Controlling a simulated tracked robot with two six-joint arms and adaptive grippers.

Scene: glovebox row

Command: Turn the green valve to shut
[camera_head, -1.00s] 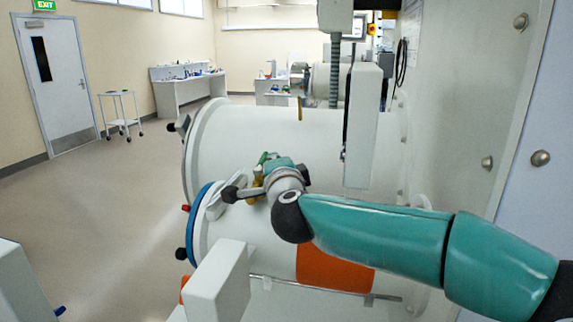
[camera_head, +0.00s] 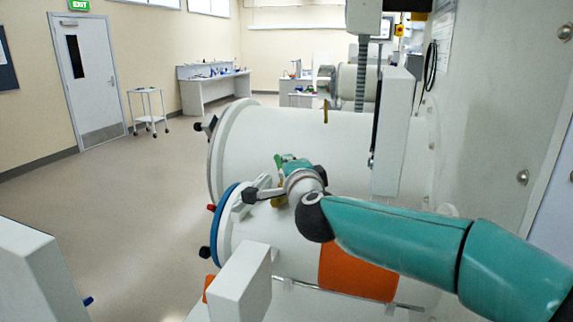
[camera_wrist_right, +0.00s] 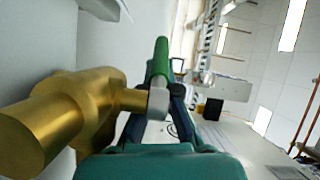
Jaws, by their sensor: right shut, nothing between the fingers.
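The green valve has a brass body (camera_wrist_right: 62,112) on the left of the right wrist view. Its lever (camera_wrist_right: 161,62), with a green sleeve on a grey metal base, points up the picture in front of my right gripper (camera_wrist_right: 159,108). That gripper is shut with nothing between its dark fingers; the lever's base partly covers them. I cannot tell whether they touch it. In the head view, my right gripper (camera_head: 288,166) is small beside the lower white cylinder, with a brass part (camera_head: 278,194) next to it. My wrist hides most of the valve there. My left gripper is not in view.
The large white cylinder (camera_head: 315,140) stands behind my right arm, with a lower blue-rimmed one (camera_head: 226,225) in front. A pale upright box (camera_head: 397,130) hangs above the arm. A white trolley (camera_head: 147,105) stands far left. The floor (camera_head: 140,200) on the left is clear.

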